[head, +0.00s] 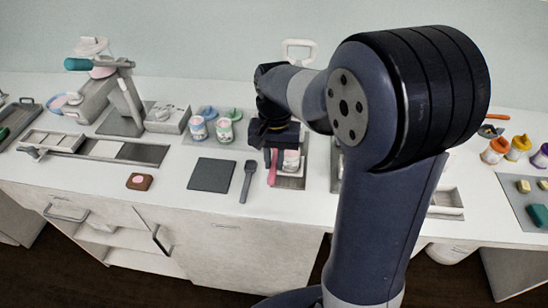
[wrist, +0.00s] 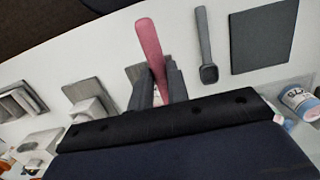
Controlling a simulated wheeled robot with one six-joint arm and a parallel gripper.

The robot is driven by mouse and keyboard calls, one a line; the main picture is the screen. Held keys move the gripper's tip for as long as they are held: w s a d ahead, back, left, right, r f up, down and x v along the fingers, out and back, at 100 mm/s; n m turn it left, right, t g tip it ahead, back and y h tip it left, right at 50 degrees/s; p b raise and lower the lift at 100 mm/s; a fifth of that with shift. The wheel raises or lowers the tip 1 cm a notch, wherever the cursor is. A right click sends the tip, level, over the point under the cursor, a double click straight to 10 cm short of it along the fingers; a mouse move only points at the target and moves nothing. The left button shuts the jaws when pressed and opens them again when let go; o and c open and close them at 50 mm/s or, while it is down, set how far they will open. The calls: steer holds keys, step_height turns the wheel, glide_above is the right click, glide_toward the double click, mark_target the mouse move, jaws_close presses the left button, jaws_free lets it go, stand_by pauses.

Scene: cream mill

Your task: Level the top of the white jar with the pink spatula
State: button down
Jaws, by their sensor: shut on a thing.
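The pink spatula (head: 272,170) hangs between the fingers of my gripper (head: 274,156), which is shut on it. In the wrist view the spatula (wrist: 150,45) sticks out past the dark fingers (wrist: 158,88). A small white jar (head: 291,161) with a pinkish band stands just right of the spatula, on a grey tray (head: 291,184). My gripper's body covers its top, so I cannot tell whether the spatula touches it. In the wrist view the jar is mostly hidden behind my gripper.
A dark spatula (head: 248,181) and a dark square mat (head: 212,175) lie left of the tray. My arm covers much of the counter to the right.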

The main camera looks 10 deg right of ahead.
steer(key=shift+f+b, duration=0.65)
steer(key=shift+f, duration=0.3)
steer(key=shift+s+d+r, duration=0.1)
steer(key=shift+d, duration=0.35)
steer(key=shift+s+d+b, duration=0.6)
steer(key=shift+s+d, duration=0.4)
steer(key=shift+d, duration=1.9)
steer(key=shift+w+a+p, duration=0.25)
steer(key=shift+w+a, duration=0.15)
steer(key=shift+a, duration=0.75)
steer(key=shift+w+a+p, duration=0.3)
steer(key=shift+w+a, duration=0.05)
steer(key=shift+a, duration=0.75)
steer(key=shift+w+a+p, duration=0.25)
steer(key=shift+w+a, duration=0.15)
steer(key=shift+a, duration=0.75)
steer(key=shift+r+p, duration=2.15)
steer(key=shift+r, duration=0.4)
